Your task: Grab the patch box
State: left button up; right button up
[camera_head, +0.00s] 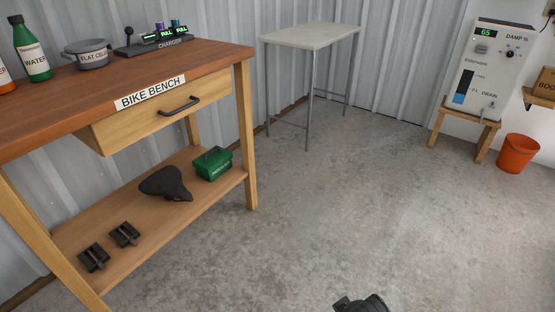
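The patch box is a small green box (213,164) with a dark handle on top and a small light label on its front, too small to read surely. It stands on the lower shelf (150,212) of the bike bench, near the right end, just right of a black bike saddle (166,184). A dark part of my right arm or gripper (361,304) shows at the bottom edge, well away from the box; its fingers cannot be made out. My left gripper is not in view.
The wooden bench top (130,65) and drawer (165,108) overhang the shelf. A bench leg (246,135) stands right of the box. Two black pedals (110,245) lie at the shelf's left. The concrete floor (340,200) in front is clear. A metal table (312,36) stands behind.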

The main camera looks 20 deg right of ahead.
aim_at(220, 171)
jog(key=z, duration=0.25)
jog(key=u, duration=0.4)
jog(key=i+l+u, duration=0.45)
jog(key=l, duration=0.15)
jog(key=i+l+u, duration=0.25)
jog(key=i+l, duration=0.15)
jog(key=l, duration=0.3)
jog(key=i+l+u, duration=0.1)
jog(key=l, duration=0.35)
jog(key=i+l+u, duration=0.1)
jog(key=l, duration=0.35)
jog(key=i+l, duration=0.2)
jog(key=l, duration=0.3)
jog(key=i+l+u, duration=0.1)
jog(key=l, duration=0.35)
